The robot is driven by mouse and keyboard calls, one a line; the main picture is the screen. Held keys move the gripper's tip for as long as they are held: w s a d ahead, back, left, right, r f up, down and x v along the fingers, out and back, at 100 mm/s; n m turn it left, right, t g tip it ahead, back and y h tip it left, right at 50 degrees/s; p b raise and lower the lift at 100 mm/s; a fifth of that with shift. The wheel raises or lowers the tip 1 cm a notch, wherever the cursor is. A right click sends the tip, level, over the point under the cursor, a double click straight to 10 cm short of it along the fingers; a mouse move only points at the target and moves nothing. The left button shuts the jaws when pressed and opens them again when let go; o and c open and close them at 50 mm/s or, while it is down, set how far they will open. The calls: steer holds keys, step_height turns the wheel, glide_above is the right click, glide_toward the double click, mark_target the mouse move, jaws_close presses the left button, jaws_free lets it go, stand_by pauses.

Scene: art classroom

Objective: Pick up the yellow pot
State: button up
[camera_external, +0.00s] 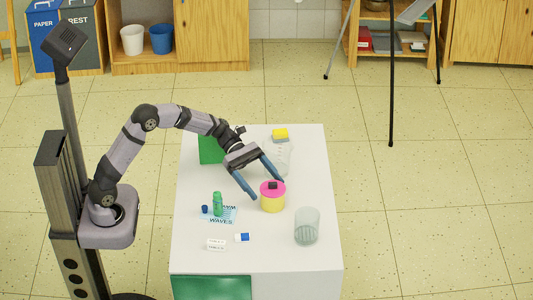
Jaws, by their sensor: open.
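The yellow pot (272,203) stands upright on the white table (265,255), right of its middle. It is a short round tub with a pink top, and a small dark object (273,185) sits on that top. My gripper (268,189) is open, with its two blue fingers pointing down and to the right. In the picture one fingertip is at the pot's left side and the other is by its upper right edge. I cannot tell whether the fingers touch the pot or how high they are above the table.
A clear glass (307,226) stands to the right front. A green bottle (217,204) stands on a blue-lettered card (222,215) to the left. A white eraser (216,244) and a blue-and-white item (242,237) lie in front.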

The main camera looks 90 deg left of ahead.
mark_target(280, 203)
steer(key=shift+x, duration=2.6)
steer(key=c, duration=1.9)
steer(key=shift+r, duration=0.1)
jaws_close()
steer(key=shift+r, duration=0.1)
steer(key=shift+r+p, duration=0.65)
steer(key=shift+r, duration=4.3)
